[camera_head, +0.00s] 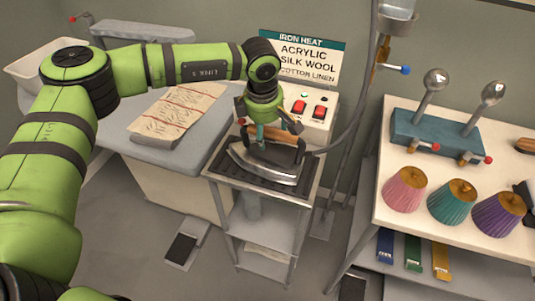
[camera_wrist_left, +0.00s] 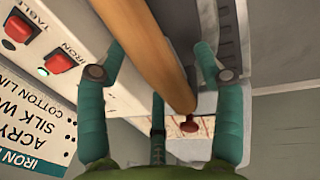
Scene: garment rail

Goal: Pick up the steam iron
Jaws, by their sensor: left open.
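The steam iron (camera_head: 262,172) sits on a dark ribbed rest on a small metal stand, its silver soleplate edge facing me. It has a wooden handle on top. My left gripper (camera_head: 268,133) is directly above the iron, pointing down at the handle. In the left wrist view the wooden handle (camera_wrist_left: 150,55) runs between the spread teal fingers (camera_wrist_left: 155,72), with gaps on both sides. The gripper is open and not closed on it. Part of the handle is hidden by the gripper in the head view. My right gripper is not seen.
A control box (camera_head: 312,112) with red switches and a sign (camera_head: 305,58) stand behind the iron. A grey hose runs up from it. An ironing board (camera_head: 185,150) with folded cloth (camera_head: 180,112) is left. A white table (camera_head: 395,222) with coloured cones is right.

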